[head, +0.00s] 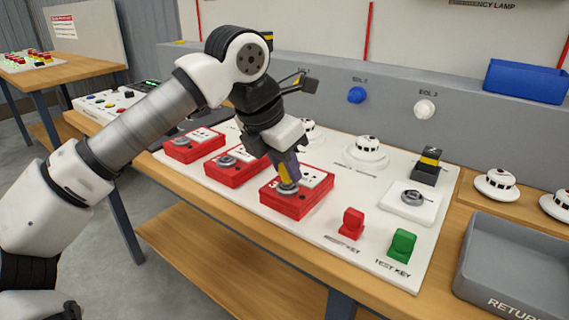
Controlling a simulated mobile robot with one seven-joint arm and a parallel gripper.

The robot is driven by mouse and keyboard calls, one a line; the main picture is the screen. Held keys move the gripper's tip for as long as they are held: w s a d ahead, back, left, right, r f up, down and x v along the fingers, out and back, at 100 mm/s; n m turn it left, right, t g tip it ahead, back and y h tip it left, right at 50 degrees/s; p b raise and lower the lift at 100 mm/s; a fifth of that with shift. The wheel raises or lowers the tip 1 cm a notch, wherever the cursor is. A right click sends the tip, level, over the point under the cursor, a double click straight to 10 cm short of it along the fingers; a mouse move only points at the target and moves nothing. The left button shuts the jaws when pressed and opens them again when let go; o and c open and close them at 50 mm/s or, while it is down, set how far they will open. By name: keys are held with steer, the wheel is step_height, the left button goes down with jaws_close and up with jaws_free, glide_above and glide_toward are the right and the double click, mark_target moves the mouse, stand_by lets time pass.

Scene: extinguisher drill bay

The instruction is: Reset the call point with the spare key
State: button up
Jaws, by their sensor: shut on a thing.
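My gripper (286,172) points down over the nearest red call point (308,203), the rightmost of three in a row. It is shut on a small yellow thing (284,176), likely the spare key, mostly hidden by the fingers. The yellow thing's lower end is at the round grey lock (287,188) on that call point; I cannot tell whether it is inside or just touching. The other two red call points (237,167) (194,145) stand to the left. A red key (351,223) and a green key (403,243), labelled test key, stand on the white board.
A grey return tray (465,262) is at the right. A white plate with a round lock (410,202), a black block with a yellow band (428,165) and white detectors (366,151) stand behind the keys. A blue bin (524,82) sits on the back ledge.

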steer(key=shift+r+p, duration=1.4)
steer(key=shift+r, duration=0.65)
